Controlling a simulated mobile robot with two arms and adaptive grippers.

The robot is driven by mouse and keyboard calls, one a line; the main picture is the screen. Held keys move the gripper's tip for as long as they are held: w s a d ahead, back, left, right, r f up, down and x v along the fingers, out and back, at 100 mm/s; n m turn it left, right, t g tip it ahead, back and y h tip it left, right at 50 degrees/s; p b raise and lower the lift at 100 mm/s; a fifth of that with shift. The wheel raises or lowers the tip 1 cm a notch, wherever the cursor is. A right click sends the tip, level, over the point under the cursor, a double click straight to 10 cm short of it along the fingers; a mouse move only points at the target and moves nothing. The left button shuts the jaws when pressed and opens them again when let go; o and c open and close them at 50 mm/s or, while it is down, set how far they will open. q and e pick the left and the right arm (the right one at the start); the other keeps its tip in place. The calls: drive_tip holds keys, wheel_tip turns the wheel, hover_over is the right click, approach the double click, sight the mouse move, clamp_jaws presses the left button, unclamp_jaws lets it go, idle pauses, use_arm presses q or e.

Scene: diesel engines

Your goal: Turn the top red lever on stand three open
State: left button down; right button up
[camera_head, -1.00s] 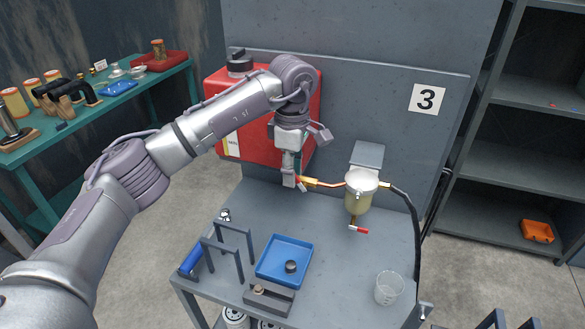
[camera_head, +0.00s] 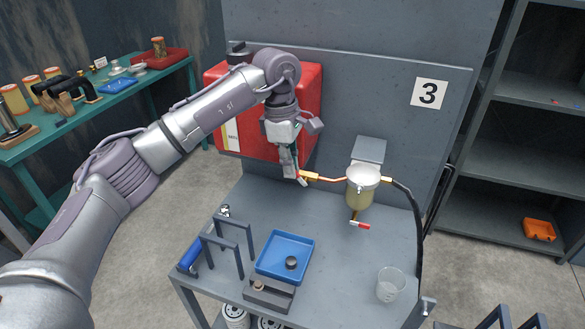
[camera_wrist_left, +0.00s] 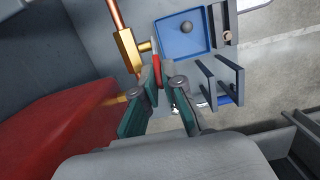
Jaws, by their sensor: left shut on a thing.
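The top red lever (camera_wrist_left: 157,65) is by a brass valve (camera_wrist_left: 128,50) on a copper pipe, near the red tank (camera_head: 308,110) of stand three. In the head view the valve (camera_head: 312,177) is right of my left gripper (camera_head: 291,174). The gripper is shut on the lever, as the wrist view of its fingers (camera_wrist_left: 163,86) shows. Its fingers hide part of the lever; a pale end sticks out. A second red lever (camera_head: 360,225) with a white end sits under the filter bowl (camera_head: 360,192). My right gripper is not in view.
On the stand top are a blue tray (camera_head: 306,240) holding a dark round part, a grey metal frame (camera_head: 233,224), a dark block (camera_head: 268,296) and a clear beaker (camera_head: 390,284). A black hose (camera_head: 417,225) hangs at right. The middle of the top is clear.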

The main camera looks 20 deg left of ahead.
use_arm(q)
drive_tip(key=shift+a+f+h+b, duration=0.35)
drive_tip(key=shift+f+h+b, duration=0.25)
drive_tip(key=shift+h+b, duration=1.1)
drive_tip(key=shift+a+f+h+b, duration=0.4)
drive_tip(key=shift+f+h+b, duration=0.2)
drive_tip(key=shift+h+b, duration=1.1)
drive_tip(key=shift+a+f+h+b, duration=0.35)
drive_tip(key=shift+f+h+b, duration=0.25)
drive_tip(key=shift+h+b, duration=1.1)
drive_tip(key=shift+y+b, duration=0.3)
drive_tip(key=c, duration=1.3)
unclamp_jaws()
drive_tip(key=shift+a, duration=0.1)
drive_tip(key=shift+v, duration=4)
drive_tip(key=shift+w, duration=0.1)
